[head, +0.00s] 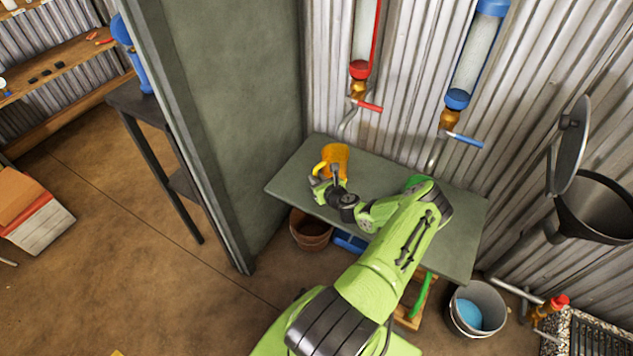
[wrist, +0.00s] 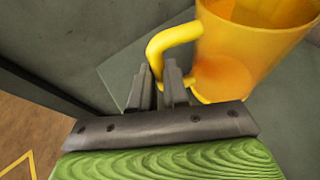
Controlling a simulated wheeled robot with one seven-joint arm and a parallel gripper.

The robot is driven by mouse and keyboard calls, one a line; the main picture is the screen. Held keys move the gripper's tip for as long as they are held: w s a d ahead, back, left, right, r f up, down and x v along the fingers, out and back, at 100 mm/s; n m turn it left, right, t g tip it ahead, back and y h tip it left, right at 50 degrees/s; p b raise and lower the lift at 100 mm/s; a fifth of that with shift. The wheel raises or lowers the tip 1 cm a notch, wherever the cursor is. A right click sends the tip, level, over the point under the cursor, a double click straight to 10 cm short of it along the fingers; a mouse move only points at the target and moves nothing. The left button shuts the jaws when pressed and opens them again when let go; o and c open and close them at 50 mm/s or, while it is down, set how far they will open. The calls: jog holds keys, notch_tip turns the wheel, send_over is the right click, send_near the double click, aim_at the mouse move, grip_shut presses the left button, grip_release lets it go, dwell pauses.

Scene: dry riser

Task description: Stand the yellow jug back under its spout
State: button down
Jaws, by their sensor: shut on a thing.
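The yellow jug (head: 336,155) is upright at the left part of the green bench (head: 300,160); I cannot tell whether its base touches the top. In the wrist view the jug (wrist: 252,50) fills the upper right, with its handle (wrist: 168,42) towards my gripper. My gripper (head: 325,178) is shut on the handle's lower part; its fingers (wrist: 170,80) partly hide the hold. A blue-capped tube's spout (head: 433,152) hangs further right.
A tall green-grey partition (head: 240,100) stands close left of the bench. A green thing (head: 418,181) on the bench is partly hidden by my arm. A clay pot (head: 310,230) sits beneath, and a bucket (head: 477,308) stands at the right. Bare bench shows at the right.

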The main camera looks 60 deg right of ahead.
jog(key=shift+f, duration=0.4)
jog(key=c, duration=1)
grip_release()
jog(key=shift+c, duration=0.2)
jog(key=p+v, duration=0.4)
jog(key=v, duration=1.1)
jog(key=shift+s+a, duration=0.2)
jog(key=shift+s, duration=0.1)
jog(key=shift+r, duration=0.2)
